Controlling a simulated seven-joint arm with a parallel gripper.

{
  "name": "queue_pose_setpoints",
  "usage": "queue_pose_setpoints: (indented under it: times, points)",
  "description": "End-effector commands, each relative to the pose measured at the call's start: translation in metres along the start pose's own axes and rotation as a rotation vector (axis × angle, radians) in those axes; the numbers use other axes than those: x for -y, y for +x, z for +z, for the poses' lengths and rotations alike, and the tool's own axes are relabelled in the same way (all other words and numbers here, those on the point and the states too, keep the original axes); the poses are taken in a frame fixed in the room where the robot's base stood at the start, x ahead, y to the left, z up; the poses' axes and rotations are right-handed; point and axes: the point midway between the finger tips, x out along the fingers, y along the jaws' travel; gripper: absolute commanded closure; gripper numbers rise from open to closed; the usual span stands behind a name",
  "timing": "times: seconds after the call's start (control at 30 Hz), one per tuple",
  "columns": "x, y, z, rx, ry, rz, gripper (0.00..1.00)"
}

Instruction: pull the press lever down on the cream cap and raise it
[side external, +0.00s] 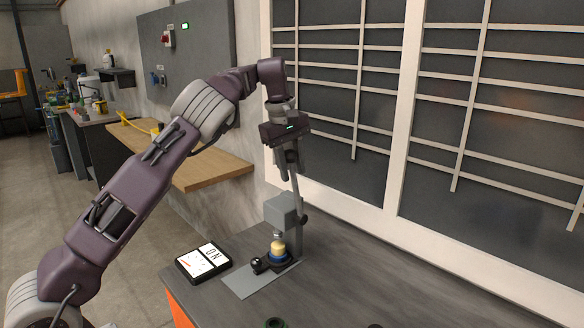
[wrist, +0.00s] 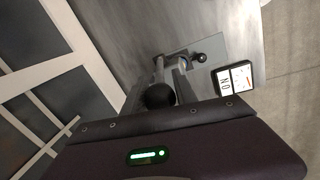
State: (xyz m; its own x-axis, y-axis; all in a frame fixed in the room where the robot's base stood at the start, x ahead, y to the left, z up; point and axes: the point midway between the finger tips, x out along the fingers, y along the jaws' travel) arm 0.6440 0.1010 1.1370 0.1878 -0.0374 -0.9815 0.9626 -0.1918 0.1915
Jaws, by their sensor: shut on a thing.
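The press (side external: 281,212) stands on a grey base plate (side external: 248,287) at the back of the dark bench. Its lever (side external: 297,194) points up, nearly upright, from a pivot at the press's right side. The cream cap (side external: 278,246) sits on a blue ring under the press head. My gripper (side external: 289,166) is at the lever's top end, shut on it. In the wrist view, the lever's black ball knob (wrist: 159,95) is at my gripper, with the rod running away beyond it. I cannot make out the cap in the wrist view.
A black-framed display (side external: 204,261) with a dial and lettering lies left of the press; it also shows in the wrist view (wrist: 233,78). A small black knob (side external: 257,263) sits on the base plate. A wooden shelf (side external: 210,170) and barred windows stand behind. The bench's right side is mostly clear.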

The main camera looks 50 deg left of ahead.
Motion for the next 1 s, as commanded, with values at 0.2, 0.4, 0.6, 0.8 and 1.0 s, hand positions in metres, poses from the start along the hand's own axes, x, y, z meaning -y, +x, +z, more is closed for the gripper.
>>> queue_pose_setpoints:
  times: [0.2, 0.4, 0.6, 0.8, 1.0]
  points:
    - [-0.001, -0.001, 0.000, -0.001, 0.001, 0.003, 1.00]
    - [-0.001, -0.001, 0.000, -0.001, 0.001, 0.003, 1.00]
    - [0.001, -0.002, 0.001, -0.001, 0.000, 0.018, 1.00]
    - [0.012, -0.002, 0.004, -0.009, 0.001, 0.076, 1.00]
    - [0.032, 0.001, 0.008, -0.029, 0.004, 0.186, 1.00]
